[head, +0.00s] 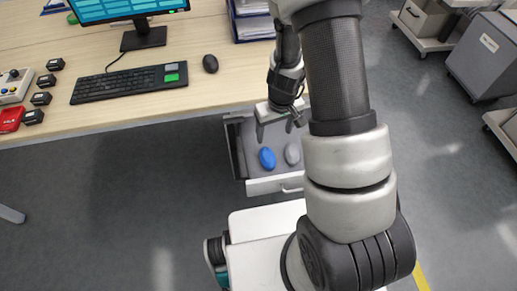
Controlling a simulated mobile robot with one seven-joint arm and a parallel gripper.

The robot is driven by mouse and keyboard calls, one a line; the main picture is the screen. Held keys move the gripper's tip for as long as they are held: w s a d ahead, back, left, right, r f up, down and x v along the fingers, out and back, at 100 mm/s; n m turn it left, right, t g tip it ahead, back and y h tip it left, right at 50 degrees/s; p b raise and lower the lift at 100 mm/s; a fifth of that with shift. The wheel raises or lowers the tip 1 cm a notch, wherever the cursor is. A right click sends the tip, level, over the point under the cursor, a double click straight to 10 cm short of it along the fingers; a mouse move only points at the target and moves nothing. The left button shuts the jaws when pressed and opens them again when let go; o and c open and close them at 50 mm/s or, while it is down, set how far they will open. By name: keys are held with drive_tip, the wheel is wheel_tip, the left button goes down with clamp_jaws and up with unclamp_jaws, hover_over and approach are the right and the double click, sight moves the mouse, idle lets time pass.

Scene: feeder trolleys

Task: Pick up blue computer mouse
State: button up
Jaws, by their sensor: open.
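The blue computer mouse (267,158) lies in an open drawer (270,186) under the desk's front edge. A light grey mouse-shaped object (292,153) lies to its right in the same drawer. My gripper (276,131) is open and empty, just above the drawer in the picture. Its left finger appears a little above the blue mouse, with a visible gap between them. My arm hides the right part of the drawer.
The wooden desk (190,87) holds a keyboard (130,84), a black mouse (210,63), a monitor (130,8) and several small black boxes. Grey trolleys (484,55) stand at the right. The floor left of the drawer is clear.

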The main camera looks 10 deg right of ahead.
drive_tip(key=b, duration=0.3)
hover_over(268, 156)
drive_tip(key=d, duration=0.1)
drive_tip(key=f, duration=0.7)
drive_tip(key=s+f, duration=0.1)
drive_tip(key=f, duration=0.3)
drive_tip(key=shift+f, duration=0.1)
drive_tip(key=shift+w+a+f+b, duration=0.2)
drive_tip(key=shift+f+b, duration=0.1)
drive_tip(key=shift+f, duration=0.7)
drive_tip(key=shift+w+a+f+b, duration=0.15)
drive_tip(key=shift+f+b, duration=0.1)
drive_tip(key=shift+f, duration=0.8)
drive_tip(key=shift+w+a+f+b, duration=0.2)
drive_tip(key=shift+f+b, duration=0.1)
drive_tip(key=shift+f, duration=0.7)
drive_tip(key=c, duration=1.2)
